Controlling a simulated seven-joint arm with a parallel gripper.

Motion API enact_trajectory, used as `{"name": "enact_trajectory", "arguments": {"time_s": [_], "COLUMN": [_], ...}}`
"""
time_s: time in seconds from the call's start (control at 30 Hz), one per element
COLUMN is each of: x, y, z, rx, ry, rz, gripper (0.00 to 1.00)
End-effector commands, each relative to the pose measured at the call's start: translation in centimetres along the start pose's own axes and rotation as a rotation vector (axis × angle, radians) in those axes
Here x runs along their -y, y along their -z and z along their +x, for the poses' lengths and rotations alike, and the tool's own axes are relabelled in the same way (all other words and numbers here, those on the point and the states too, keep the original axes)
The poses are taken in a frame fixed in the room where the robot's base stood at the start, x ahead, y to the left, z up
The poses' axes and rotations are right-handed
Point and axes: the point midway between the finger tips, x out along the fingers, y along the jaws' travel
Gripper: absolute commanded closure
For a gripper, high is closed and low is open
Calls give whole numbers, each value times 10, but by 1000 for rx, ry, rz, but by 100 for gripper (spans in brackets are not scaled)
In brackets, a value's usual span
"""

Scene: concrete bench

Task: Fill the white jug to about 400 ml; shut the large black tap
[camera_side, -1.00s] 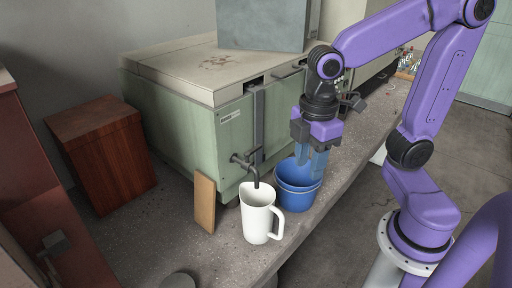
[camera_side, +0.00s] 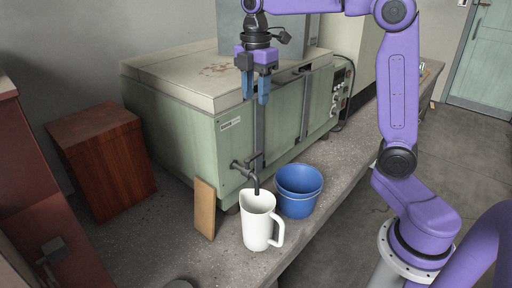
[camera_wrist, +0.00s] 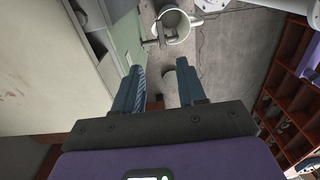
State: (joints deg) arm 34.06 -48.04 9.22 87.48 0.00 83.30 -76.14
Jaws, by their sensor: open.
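The white jug (camera_side: 256,230) stands upright on the bench, its handle to the right. Its open mouth also shows in the wrist view (camera_wrist: 184,36). The large black tap (camera_side: 245,167) sticks out from the green cabinet, its dark spout bending down over the jug's mouth. The tap also shows in the wrist view (camera_wrist: 151,43). I cannot make out a water stream, the level in the jug or the tap's setting. My gripper (camera_side: 256,100) is open and empty, fingers pointing down, above the tap and apart from it. The fingertips (camera_wrist: 159,68) show in the wrist view.
Blue buckets (camera_side: 299,204), seemingly nested, stand right of the jug. A tan board (camera_side: 204,208) leans on the green cabinet (camera_side: 205,140) left of the tap. A reddish wooden box (camera_side: 105,160) is at the left. The bench's front edge runs close to the jug.

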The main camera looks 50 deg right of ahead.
Motion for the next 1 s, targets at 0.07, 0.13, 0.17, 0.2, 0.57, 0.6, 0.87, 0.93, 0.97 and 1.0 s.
{"name": "enact_trajectory", "arguments": {"time_s": [0.07,0.13,0.17,0.2,0.57,0.6,0.87,0.93,0.97,1.0], "x": [1,2,1,1,2,2,1,1,1,1], "y": [-1,0,-1,-1,0,0,0,0,0,0], "z": [12,24,30,38,106,113,151,157,159,161], "rx": [1,1,2,2,2,2,1,1,1,0], "ry": [5,5,6,6,6,6,3,2,3,2], "rz": [2,1,2,2,1,2,2,3,3,3], "gripper": [60,60,60,60,60,60,60,60,60,60]}}
